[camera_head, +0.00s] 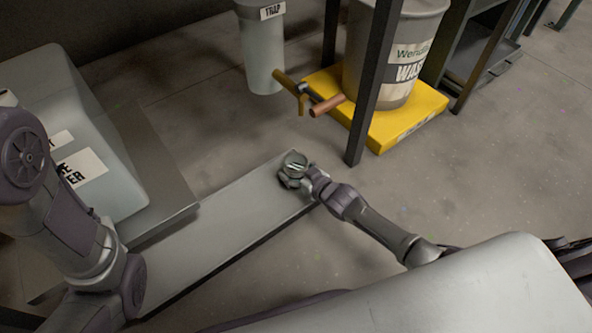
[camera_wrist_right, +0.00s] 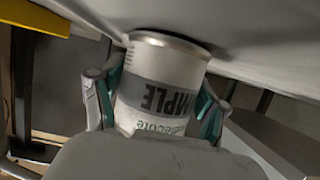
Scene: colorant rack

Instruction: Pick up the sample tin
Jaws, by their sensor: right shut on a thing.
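The sample tin (camera_wrist_right: 165,80) is a white cylinder with a grey band reading "MPLE" upside down and a metal rim. It fills the middle of the right wrist view. My right gripper (camera_wrist_right: 158,100) has one finger on each side of the tin and is shut on it. In the head view, the tin (camera_head: 294,161) is small, with its round top showing, at the right end of a long grey shelf. My right gripper (camera_head: 295,178) is around it there. Whether the tin touches the shelf is unclear. My left arm shows at the left; its gripper is out of view.
The long grey shelf (camera_head: 215,222) is otherwise bare. A grey machine (camera_head: 80,120) with labels stands at its left. A trap cylinder (camera_head: 262,50) hangs at the back.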

